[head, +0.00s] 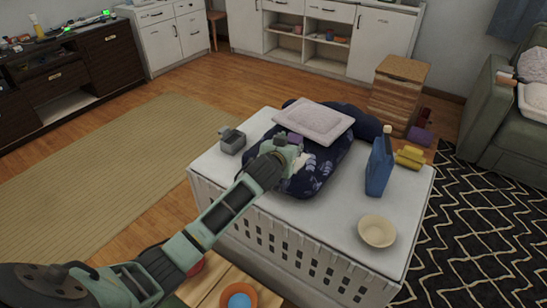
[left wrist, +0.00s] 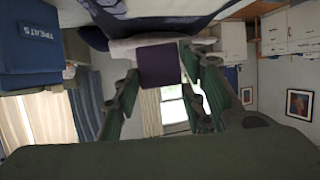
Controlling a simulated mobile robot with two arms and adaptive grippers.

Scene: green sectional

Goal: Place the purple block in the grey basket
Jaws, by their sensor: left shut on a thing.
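The purple block (head: 295,138) is held at the tip of my left gripper (head: 285,147), above the dark blue patterned cushion in the head view. In the left wrist view the purple block (left wrist: 160,66) sits between the two fingers of the left gripper (left wrist: 158,80), which are shut on it. The small grey basket (head: 232,141) stands on the white crate-like table, to the left of the gripper and apart from it. The inside of the basket is hard to make out. My right gripper is not in view.
The white table (head: 210,165) carries a dark blue cushion (head: 310,178) with a pale pillow (head: 313,120) on it. A blue bag (head: 379,166), a cream bowl (head: 377,231) and a yellow item (head: 409,157) are at the right.

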